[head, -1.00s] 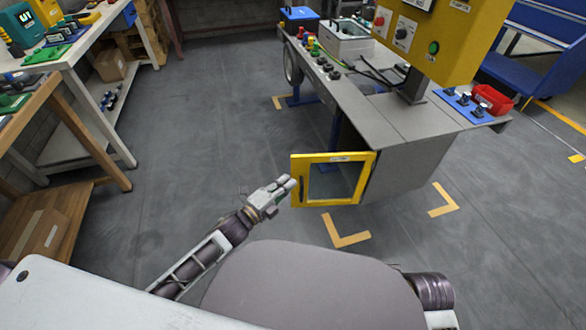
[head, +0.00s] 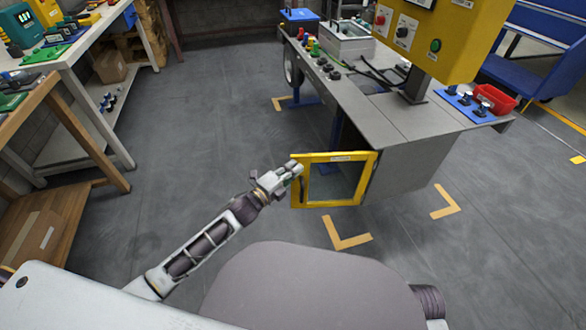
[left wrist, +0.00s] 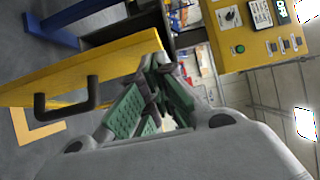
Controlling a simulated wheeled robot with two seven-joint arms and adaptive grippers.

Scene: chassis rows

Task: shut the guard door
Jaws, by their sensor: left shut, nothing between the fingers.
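The guard door (head: 340,157) is a yellow frame with a clear pane. It stands swung open from the grey machine bench (head: 411,164), with its hinge side at the right. My left gripper (head: 297,167) is shut and empty at the door's free left edge, by the upper corner. In the left wrist view the yellow door (left wrist: 98,66) fills the left, with its black handle (left wrist: 66,100) beside my shut fingers (left wrist: 158,68). I cannot tell if the fingertips touch the frame. My right gripper is not in view.
A yellow control box (head: 455,42) stands on the bench. A red bin (head: 493,98) sits at the bench's right end. Workbenches (head: 100,70) stand at the left. The grey floor (head: 215,130) between is clear, with orange corner marks (head: 347,235).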

